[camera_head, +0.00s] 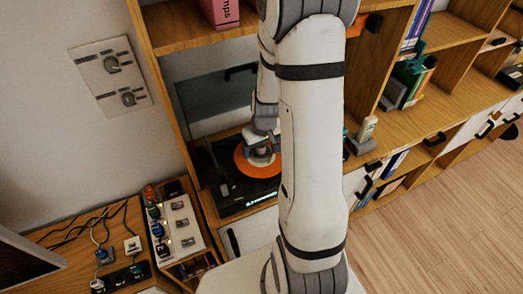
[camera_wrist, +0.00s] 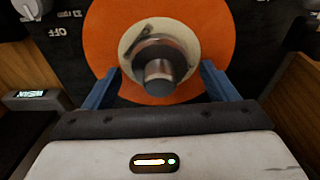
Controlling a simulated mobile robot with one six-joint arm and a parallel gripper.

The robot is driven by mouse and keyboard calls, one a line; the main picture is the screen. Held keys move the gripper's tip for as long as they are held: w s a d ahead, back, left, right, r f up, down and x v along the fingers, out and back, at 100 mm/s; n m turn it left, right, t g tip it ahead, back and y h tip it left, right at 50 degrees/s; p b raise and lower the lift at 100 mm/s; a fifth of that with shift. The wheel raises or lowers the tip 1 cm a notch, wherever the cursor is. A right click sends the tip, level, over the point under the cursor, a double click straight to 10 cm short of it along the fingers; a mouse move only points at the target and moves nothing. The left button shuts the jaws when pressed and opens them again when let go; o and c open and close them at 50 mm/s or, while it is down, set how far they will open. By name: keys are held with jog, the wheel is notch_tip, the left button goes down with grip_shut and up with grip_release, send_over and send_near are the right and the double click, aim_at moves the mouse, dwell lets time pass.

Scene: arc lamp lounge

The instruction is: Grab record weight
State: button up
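The record weight (camera_wrist: 160,62), a dark and silvery cylinder with a narrower knob, stands on the pale centre label of the orange record (camera_wrist: 105,30). My gripper (camera_wrist: 160,80) has its two blue fingers spread, one on each side of the weight, with a gap visible on both sides. In the head view, the orange record (camera_head: 268,171) lies on the black turntable (camera_head: 232,203) in the shelf bay. My gripper (camera_head: 260,143) is low over the record there, and my arm hides part of it. Whether the fingers reach down to the weight's height is unclear.
Wooden shelf walls (camera_head: 178,105) enclose the turntable bay. A box with knobs and switches (camera_head: 178,225) stands at its left. Books (camera_head: 412,75) fill shelves at the right. A small grey-and-white object (camera_head: 364,135) is on the shelf right of my arm. The wooden floor (camera_head: 460,220) is clear.

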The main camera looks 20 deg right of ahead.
jog(key=c, duration=1.1)
